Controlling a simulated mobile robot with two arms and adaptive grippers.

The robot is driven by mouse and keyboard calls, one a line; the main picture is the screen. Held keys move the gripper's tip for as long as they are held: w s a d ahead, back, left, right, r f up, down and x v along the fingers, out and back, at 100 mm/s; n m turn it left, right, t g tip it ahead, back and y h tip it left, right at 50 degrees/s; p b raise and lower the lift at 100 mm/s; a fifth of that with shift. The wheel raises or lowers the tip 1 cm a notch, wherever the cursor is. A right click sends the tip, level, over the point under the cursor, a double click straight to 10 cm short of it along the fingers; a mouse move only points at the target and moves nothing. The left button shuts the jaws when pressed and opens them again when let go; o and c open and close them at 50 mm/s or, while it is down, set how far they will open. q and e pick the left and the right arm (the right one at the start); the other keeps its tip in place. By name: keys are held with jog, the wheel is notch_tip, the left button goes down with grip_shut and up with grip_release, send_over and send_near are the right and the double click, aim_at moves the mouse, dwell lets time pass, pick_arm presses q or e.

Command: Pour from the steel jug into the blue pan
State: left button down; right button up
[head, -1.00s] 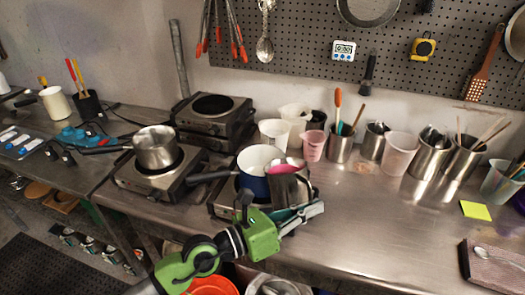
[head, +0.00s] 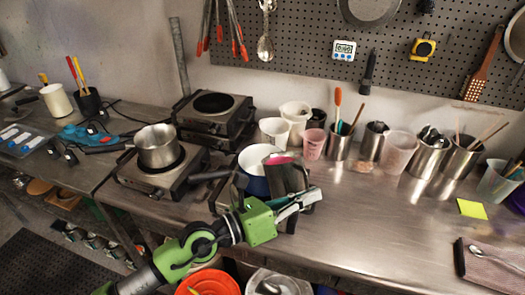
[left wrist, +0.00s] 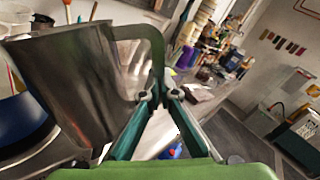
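The steel jug (head: 287,181), with pink contents showing at its mouth, is held beside the blue pan (head: 256,185) and tilts left toward it. The jug's mouth is at the pan's right rim and hides part of the pan. No stream is visible between them. My left gripper (head: 306,198) is shut on the jug's handle, on the jug's right side. In the left wrist view the jug (left wrist: 70,85) fills the left, and its handle runs down between the fingertips (left wrist: 163,90). The pan's blue side (left wrist: 20,118) shows behind it. My right gripper is not in view.
A small steel pot (head: 157,148) sits on a hot plate to the left. Plastic beakers (head: 313,144) and steel tool cups (head: 339,143) line the wall behind. An orange bucket (head: 208,284) stands below the counter's front. The counter at right (head: 390,225) is mostly clear.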

aim_at(308, 187)
pick_arm(q)
jog(key=shift+d+r, duration=0.1)
jog(key=shift+r, duration=0.5)
jog(key=shift+w+a+r+n+p, duration=0.35)
jog(key=shift+w+r+n+p, duration=0.05)
jog(key=shift+r+p, duration=0.2)
jog(key=shift+d+r, duration=0.2)
jog(key=shift+r, duration=0.1)
jog(key=shift+a, duration=0.1)
